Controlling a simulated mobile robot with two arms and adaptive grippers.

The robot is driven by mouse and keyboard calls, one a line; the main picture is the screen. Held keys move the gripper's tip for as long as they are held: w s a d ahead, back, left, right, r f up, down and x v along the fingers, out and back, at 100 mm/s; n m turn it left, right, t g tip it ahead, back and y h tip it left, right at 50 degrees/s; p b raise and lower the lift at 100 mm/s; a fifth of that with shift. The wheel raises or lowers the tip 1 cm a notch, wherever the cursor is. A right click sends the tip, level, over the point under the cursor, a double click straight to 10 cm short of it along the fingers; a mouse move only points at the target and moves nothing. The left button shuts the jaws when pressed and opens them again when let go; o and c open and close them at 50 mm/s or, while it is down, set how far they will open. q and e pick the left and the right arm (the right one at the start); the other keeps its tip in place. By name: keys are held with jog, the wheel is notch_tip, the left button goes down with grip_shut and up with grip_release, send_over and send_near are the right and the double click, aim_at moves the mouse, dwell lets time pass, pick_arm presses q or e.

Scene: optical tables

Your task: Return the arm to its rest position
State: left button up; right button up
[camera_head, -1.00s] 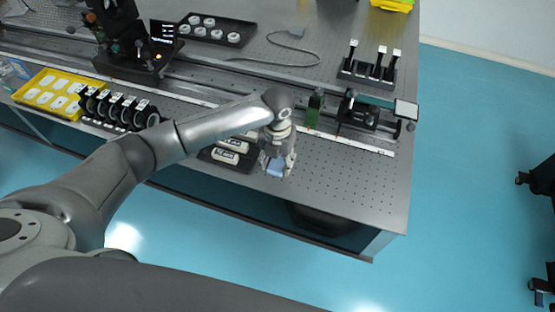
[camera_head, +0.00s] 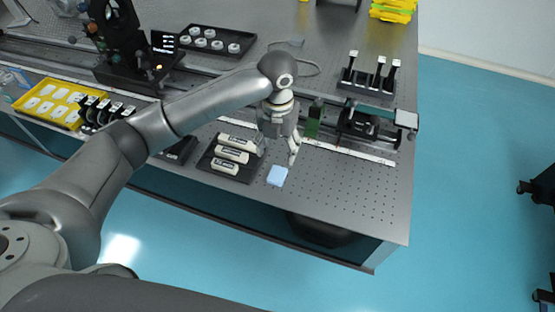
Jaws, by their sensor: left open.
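My left arm comes in from the left and reaches over the front of the optical table (camera_head: 345,190). My left gripper (camera_head: 277,158) points down above the table, with its fingers spread apart and nothing between them. A small light blue block (camera_head: 277,176) lies on the table just in front of the gripper, apart from it. My right gripper is not in view.
A black tray with several white devices (camera_head: 230,157) lies left of the gripper. A green block (camera_head: 314,118) and a rail-mounted optical setup (camera_head: 368,122) stand to the right. A yellow tray (camera_head: 47,100) lies far left. The front right tabletop is clear.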

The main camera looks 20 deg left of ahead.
pick_arm(q)
jog(key=shift+r, duration=0.95)
jog(key=shift+f, duration=0.1)
